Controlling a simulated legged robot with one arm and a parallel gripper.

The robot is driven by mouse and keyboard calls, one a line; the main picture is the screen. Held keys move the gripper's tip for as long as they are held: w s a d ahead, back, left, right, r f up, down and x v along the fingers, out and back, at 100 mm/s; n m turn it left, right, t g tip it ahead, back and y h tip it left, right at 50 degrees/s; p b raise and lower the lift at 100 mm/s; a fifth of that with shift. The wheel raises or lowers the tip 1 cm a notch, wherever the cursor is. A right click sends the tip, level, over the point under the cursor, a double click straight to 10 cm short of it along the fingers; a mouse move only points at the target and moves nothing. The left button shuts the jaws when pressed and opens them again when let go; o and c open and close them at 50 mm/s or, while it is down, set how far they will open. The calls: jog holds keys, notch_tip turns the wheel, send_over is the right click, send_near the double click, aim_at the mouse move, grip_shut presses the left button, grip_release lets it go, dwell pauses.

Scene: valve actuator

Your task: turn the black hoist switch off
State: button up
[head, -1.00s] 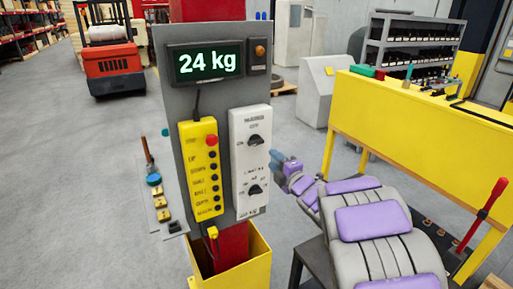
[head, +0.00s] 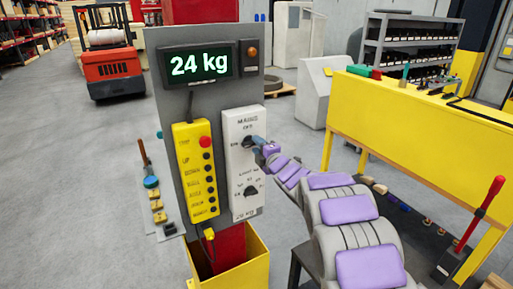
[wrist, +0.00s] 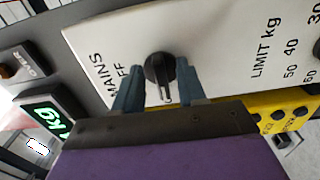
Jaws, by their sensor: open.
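The black switch is a round knob (wrist: 160,68) on a white panel (head: 237,200), under the printed words MAINS and OFF. In the wrist view its pale pointer line points down toward my gripper's body, away from the OFF print. My gripper (wrist: 156,70) is open, with one blue-grey finger on each side of the knob. I cannot tell whether the fingers touch it. In the head view my gripper (head: 257,142) covers most of the upper knob. A second black knob (head: 250,191) sits lower on the panel, at the limit scale.
A yellow push-button pendant (head: 196,170) with a red button hangs left of the panel. A lit display (head: 199,64) above reads 24 kg. A yellow bin (head: 230,274) stands below. A yellow workbench (head: 425,130) is at the right. Open floor lies at the left.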

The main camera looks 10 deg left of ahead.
jog(key=shift+a+f, duration=0.1)
jog(key=shift+a, duration=0.85)
jog(key=shift+c, duration=1.3)
jog(key=shift+s+a, duration=0.1)
jog(key=shift+a, duration=0.1)
jog(key=c, duration=0.3)
jog(key=shift+d, duration=0.5)
grip_shut()
jog(key=m+p, duration=0.2)
jog(key=p, duration=0.1)
jog(key=shift+m, duration=0.4)
jog(key=m+p, duration=0.4)
jog(key=shift+d+m, duration=0.15)
jog(key=shift+m, duration=0.15)
jog(key=shift+f+m+p, duration=0.15)
jog(key=shift+m+p, duration=4.35)
jog(key=shift+m, duration=0.4)
